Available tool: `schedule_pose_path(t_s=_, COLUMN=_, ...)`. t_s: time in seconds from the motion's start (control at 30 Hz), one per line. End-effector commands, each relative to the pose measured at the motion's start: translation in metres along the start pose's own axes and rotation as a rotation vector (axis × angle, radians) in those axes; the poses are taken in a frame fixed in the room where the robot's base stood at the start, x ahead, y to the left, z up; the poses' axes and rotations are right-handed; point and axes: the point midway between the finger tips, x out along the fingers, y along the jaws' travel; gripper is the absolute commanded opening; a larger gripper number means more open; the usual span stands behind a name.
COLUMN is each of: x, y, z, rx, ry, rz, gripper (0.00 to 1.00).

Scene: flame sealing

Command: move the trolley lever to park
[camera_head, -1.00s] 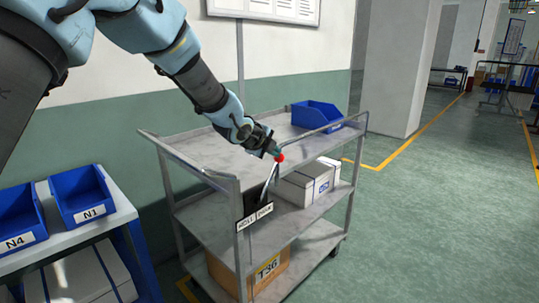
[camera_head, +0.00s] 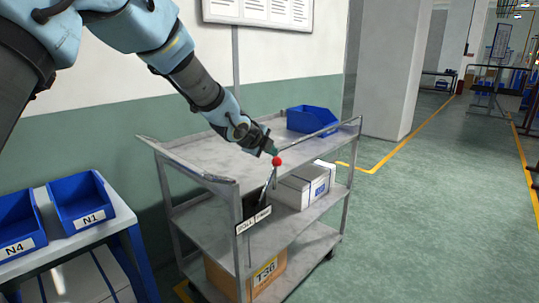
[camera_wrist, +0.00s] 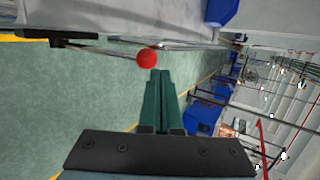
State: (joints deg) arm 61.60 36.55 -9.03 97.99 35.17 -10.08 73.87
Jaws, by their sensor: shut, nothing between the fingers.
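The trolley lever is a thin metal rod with a red ball knob (camera_head: 277,161) on the trolley's near end. It leans to the right above a small plate (camera_head: 253,221) that appears to read ROLL on the left and PARK on the right. My gripper (camera_head: 273,152) is shut and empty, its tips just above and left of the knob in the head view. In the wrist view the closed green fingers (camera_wrist: 160,72) point at the red knob (camera_wrist: 147,57), which sits just beyond the tips, slightly left. I cannot tell whether they touch.
The grey trolley (camera_head: 195,150) has several shelves, with a blue bin (camera_head: 310,120) on top, white boxes (camera_head: 305,187) in the middle and a cardboard box (camera_head: 225,278) below. A table with blue bins (camera_head: 80,203) stands at left. The floor to the right is clear.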

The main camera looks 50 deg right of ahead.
Motion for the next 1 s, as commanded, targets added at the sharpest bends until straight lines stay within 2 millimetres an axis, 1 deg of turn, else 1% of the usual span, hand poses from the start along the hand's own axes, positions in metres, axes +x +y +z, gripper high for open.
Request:
schedule_pose_path(t_s=0.03, x=-0.005, y=-0.007, z=0.001, rx=-0.001, ry=-0.001, rz=-0.001, gripper=0.0)
schedule_pose_path(t_s=0.07, x=-0.008, y=-0.01, z=0.001, rx=-0.001, ry=-0.002, rz=-0.001, gripper=0.0)
schedule_pose_path(t_s=0.23, x=-0.031, y=-0.012, z=0.002, rx=-0.002, ry=-0.005, rz=0.0, gripper=0.0)
schedule_pose_path(t_s=0.5, x=-0.079, y=-0.024, z=0.003, rx=-0.003, ry=-0.006, rz=-0.001, gripper=0.0)
schedule_pose_path(t_s=0.6, x=-0.092, y=-0.027, z=0.003, rx=-0.004, ry=-0.006, rz=0.001, gripper=0.0)
schedule_pose_path(t_s=0.8, x=-0.103, y=-0.029, z=0.001, rx=-0.002, ry=-0.004, rz=0.002, gripper=0.0)
schedule_pose_path(t_s=1.0, x=-0.104, y=-0.029, z=0.001, rx=-0.002, ry=-0.004, rz=0.002, gripper=0.0)
